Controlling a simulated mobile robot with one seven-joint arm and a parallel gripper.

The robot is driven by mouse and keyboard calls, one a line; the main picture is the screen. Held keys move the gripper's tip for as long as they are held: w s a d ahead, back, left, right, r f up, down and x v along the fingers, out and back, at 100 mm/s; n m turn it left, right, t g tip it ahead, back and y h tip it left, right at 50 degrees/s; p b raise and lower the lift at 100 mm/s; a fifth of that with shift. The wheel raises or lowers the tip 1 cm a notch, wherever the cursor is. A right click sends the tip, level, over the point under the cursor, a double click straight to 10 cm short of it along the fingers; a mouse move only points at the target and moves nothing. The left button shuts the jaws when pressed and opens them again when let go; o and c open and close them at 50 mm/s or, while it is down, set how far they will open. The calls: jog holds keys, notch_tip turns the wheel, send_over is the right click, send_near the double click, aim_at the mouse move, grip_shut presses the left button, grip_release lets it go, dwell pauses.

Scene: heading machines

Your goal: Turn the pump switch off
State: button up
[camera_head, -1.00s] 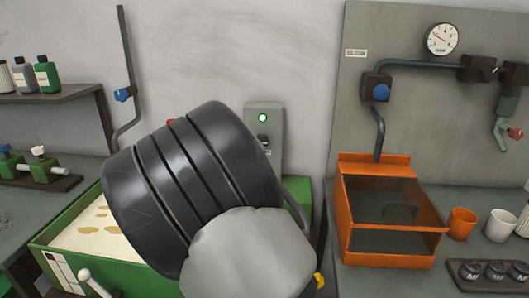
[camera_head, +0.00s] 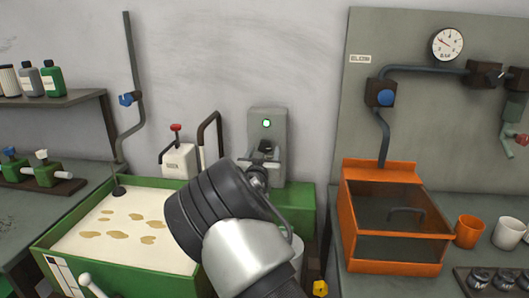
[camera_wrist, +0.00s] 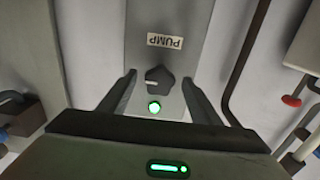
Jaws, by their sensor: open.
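The pump switch is a dark knob (camera_wrist: 158,80) on a grey box (camera_head: 281,124), on the wall behind the green tank. In the wrist view it sits between an upside-down PUMP label (camera_wrist: 165,41) and a lit green lamp (camera_wrist: 154,107). A pale mark on the knob points left there. The lamp also shows lit in the head view (camera_head: 266,123). My gripper (camera_wrist: 158,77) is open, with one finger on each side of the knob and visible gaps between. In the head view my gripper (camera_head: 263,155) is in front of the box and hides the knob.
A green tank (camera_head: 75,213) of cloudy liquid with brown patches lies left of my arm. A red-handled valve (camera_head: 177,156) and a bent dark pipe (camera_head: 210,128) stand left of the box. An orange tank (camera_head: 390,267) stands right.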

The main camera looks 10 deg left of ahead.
jog(key=shift+w, duration=0.5)
jog(key=shift+c, duration=0.2)
jog(key=c, duration=1)
jog(key=shift+c, duration=0.2)
